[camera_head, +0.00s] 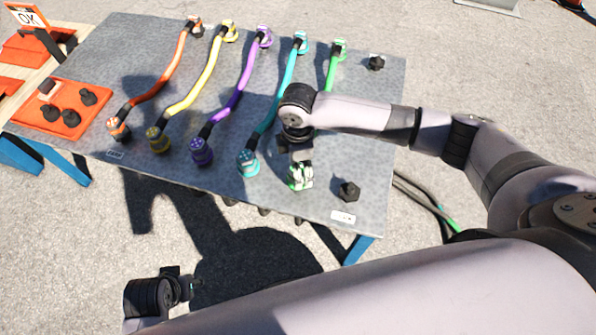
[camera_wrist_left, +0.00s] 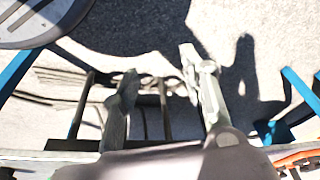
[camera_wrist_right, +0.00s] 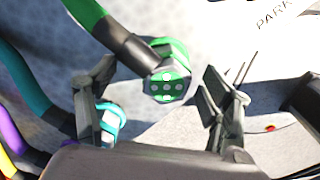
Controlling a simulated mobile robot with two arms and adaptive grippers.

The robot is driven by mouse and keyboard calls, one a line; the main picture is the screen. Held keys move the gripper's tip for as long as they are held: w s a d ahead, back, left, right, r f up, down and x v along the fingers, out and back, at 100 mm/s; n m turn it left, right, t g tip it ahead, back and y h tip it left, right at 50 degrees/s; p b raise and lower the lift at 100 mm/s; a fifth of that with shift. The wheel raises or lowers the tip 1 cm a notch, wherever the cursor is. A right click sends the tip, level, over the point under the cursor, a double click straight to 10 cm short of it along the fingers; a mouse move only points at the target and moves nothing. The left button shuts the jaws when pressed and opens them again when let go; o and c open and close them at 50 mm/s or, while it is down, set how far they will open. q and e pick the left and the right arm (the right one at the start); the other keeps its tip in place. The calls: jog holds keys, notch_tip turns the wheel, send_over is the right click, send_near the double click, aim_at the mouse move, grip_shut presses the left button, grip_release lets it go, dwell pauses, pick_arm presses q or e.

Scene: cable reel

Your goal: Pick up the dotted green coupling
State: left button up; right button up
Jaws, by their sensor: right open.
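The dotted green coupling (camera_head: 300,181) is the near end of the green cable (camera_head: 333,70), on the grey board (camera_head: 215,178). In the right wrist view it shows as a green ring with a face of pale dots (camera_wrist_right: 166,87). My right gripper (camera_head: 299,165) is just over it, pointing down. In the right wrist view its fingers are wide apart, one on each side of the coupling, with visible gaps. My right forearm hides the middle of the green cable. My left gripper (camera_wrist_left: 160,68) is open and empty, low in front of the board.
Teal (camera_head: 248,163), purple (camera_head: 202,151), yellow (camera_head: 158,140) and orange (camera_head: 119,128) couplings lie in a row to the left; teal is closest. A black knob (camera_head: 348,191) stands to the right. A red tray (camera_head: 62,112) is at the far left.

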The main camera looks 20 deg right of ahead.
jog(key=shift+f, duration=0.45)
pick_arm(q)
jog(key=shift+r, duration=0.5)
pick_arm(e)
jog(key=shift+c, duration=0.5)
jog(key=c, duration=1.2)
jog(key=shift+c, duration=0.5)
